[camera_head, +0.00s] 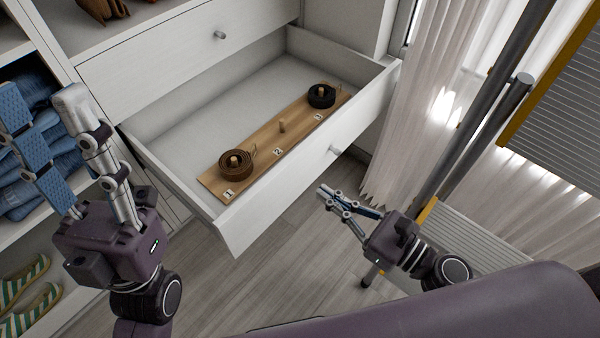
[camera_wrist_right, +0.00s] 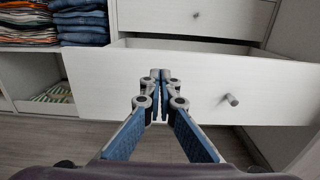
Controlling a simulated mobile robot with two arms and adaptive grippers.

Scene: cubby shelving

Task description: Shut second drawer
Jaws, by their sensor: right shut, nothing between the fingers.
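The open white drawer (camera_head: 262,200) is pulled far out, just below a closed drawer (camera_head: 165,62). Its front panel carries a small round knob (camera_head: 335,150). In the right wrist view the drawer front (camera_wrist_right: 205,75) spans the scene ahead of the fingers, with its knob (camera_wrist_right: 231,100) to the right. My right gripper (camera_head: 324,192) is shut and empty, in front of and below the drawer front; contact cannot be told. Its fingertips (camera_wrist_right: 160,76) meet in the wrist view. My left gripper (camera_head: 42,98) is open, left of the drawer near the shelves, holding nothing.
Inside the drawer a numbered wooden board (camera_head: 270,145) holds a brown rolled belt (camera_head: 236,163) and a black one (camera_head: 321,96). Folded jeans (camera_head: 30,185) and striped shoes (camera_head: 22,285) fill the left cubbies. A curtain (camera_head: 415,130) and grey pole (camera_head: 480,125) stand right.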

